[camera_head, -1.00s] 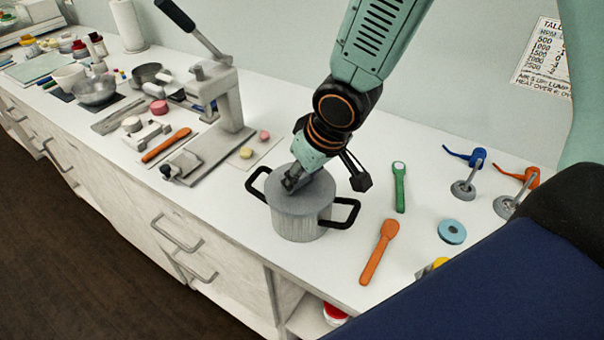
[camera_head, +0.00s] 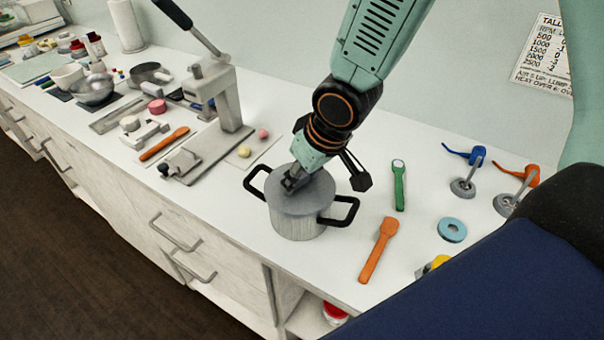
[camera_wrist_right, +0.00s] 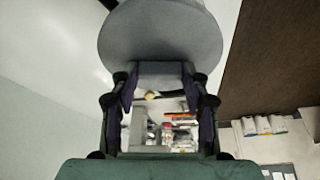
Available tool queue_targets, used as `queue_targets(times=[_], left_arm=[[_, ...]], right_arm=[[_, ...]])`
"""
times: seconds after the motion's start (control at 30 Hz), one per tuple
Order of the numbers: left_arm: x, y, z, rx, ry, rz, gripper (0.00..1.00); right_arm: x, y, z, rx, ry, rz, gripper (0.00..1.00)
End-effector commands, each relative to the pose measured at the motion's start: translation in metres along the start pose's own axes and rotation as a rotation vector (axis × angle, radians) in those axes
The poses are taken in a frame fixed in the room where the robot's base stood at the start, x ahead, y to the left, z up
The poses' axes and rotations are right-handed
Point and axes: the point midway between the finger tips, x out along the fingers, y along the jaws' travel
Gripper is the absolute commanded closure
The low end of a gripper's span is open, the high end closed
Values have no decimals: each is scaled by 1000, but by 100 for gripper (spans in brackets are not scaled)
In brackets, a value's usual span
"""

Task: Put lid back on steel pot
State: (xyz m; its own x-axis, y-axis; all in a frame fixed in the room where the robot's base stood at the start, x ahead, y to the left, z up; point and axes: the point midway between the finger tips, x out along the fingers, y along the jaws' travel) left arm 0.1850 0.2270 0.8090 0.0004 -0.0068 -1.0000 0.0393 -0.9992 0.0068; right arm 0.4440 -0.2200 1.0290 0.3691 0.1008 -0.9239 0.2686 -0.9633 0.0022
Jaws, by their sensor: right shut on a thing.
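The steel pot (camera_head: 298,224) stands upright on the white counter, with a black handle on each side. The grey round lid (camera_head: 312,198) lies over the pot's mouth and looks level; I cannot tell whether it is fully seated. My right gripper (camera_head: 291,182) comes down from above and is shut on the lid at its middle, hiding the grip there. In the right wrist view the lid (camera_wrist_right: 160,35) is a broad grey disc just beyond the fingertips of the gripper (camera_wrist_right: 160,78). My left gripper is not in view.
A lever press (camera_head: 222,105) stands left of the pot. A green spoon (camera_head: 399,185), an orange spoon (camera_head: 378,250) and a blue ring (camera_head: 452,230) lie to the right. The counter's front edge runs close before the pot. Blue (camera_head: 463,187) and orange (camera_head: 510,200) handled tools are farther right.

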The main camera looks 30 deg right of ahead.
Motion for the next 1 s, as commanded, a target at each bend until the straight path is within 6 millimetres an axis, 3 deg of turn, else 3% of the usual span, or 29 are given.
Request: queue_targets(times=[0.87, 0.9, 1.0], left_arm=[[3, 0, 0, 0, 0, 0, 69], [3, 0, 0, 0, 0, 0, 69], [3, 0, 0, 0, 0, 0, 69]], right_arm=[[2, 0, 1, 0, 1, 0, 77], [2, 0, 1, 0, 1, 0, 50], [2, 0, 1, 0, 1, 0, 42]])
